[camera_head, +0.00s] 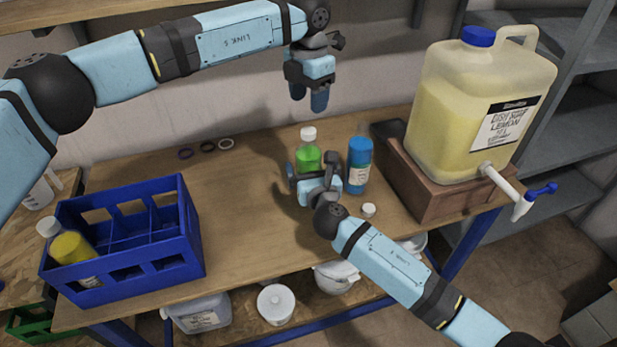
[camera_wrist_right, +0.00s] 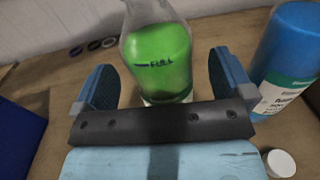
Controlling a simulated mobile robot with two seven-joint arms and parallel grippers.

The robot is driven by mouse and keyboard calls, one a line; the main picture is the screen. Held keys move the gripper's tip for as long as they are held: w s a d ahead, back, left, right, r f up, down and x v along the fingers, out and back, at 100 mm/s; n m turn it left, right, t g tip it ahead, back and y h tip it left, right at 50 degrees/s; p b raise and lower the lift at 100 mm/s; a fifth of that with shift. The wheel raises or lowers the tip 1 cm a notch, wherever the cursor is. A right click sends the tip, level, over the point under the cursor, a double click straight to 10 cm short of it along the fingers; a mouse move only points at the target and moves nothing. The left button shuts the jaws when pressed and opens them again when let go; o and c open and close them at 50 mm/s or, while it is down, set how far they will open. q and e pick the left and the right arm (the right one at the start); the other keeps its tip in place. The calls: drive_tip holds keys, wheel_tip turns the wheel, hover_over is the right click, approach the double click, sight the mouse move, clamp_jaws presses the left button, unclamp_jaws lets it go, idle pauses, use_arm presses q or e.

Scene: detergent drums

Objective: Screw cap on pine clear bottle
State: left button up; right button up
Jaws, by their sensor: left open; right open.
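A clear bottle of green liquid (camera_head: 308,158) stands upright on the workbench, with a white cap-like top (camera_head: 308,134). In the right wrist view the bottle (camera_wrist_right: 160,60) shows a "FULL" mark, and its top is out of frame. My right gripper (camera_head: 313,172) is open low at the bottle, with one finger on each side and gaps to both; the fingers also show in the right wrist view (camera_wrist_right: 163,85). My left gripper (camera_head: 308,101) is open and empty, pointing down above the bottle top. A loose white cap (camera_head: 368,209) lies on the bench, also in the right wrist view (camera_wrist_right: 280,163).
A blue bottle (camera_head: 359,172) stands close right of the green one. A large yellow jug (camera_head: 440,120) with a tap rests on a wooden box (camera_head: 440,192). A blue crate (camera_head: 185,250) at left holds a yellow bottle (camera_head: 70,247). Several rings (camera_head: 207,146) lie at the back.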

drive_tip(key=shift+x, duration=1.3)
drive_tip(key=shift+c, duration=0.2)
drive_tip(key=c, duration=1.8)
use_arm(q)
drive_tip(key=n, duration=0.3)
drive_tip(key=shift+n, duration=0.3)
use_arm(e)
drive_tip(key=shift+o, duration=0.2)
use_arm(q)
drive_tip(key=n, duration=1)
drive_tip(key=shift+n, duration=0.3)
drive_tip(key=n, duration=1.3)
